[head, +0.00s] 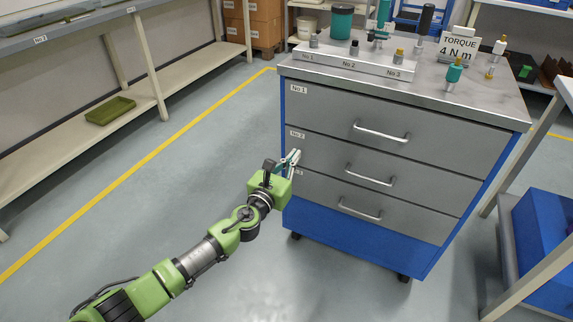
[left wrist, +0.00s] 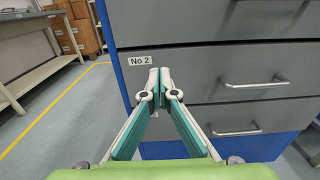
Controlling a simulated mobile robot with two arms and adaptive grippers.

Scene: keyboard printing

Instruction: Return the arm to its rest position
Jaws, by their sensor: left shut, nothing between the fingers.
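My left gripper (head: 294,158) is at the left front edge of the drawer cabinet (head: 363,238), near the drawer labelled No 2. In the left wrist view its fingers (left wrist: 160,76) meet at the tips, shut and empty, just below the No 2 label. I cannot tell whether the tips touch the drawer front. My green left arm (head: 200,258) reaches in from the lower left of the head view. The cabinet's three grey drawers look closed, each with a silver handle, such as the middle handle (head: 369,175). My right gripper is not in view.
On the cabinet top (head: 478,100) stand a holder strip (head: 350,63), several bits and a TORQUE 4 N m sign (head: 460,46). A shelf bench (head: 120,125) with a green tray (head: 110,110) is at left. A blue bin (head: 545,225) is at right. Floor left of the cabinet is clear.

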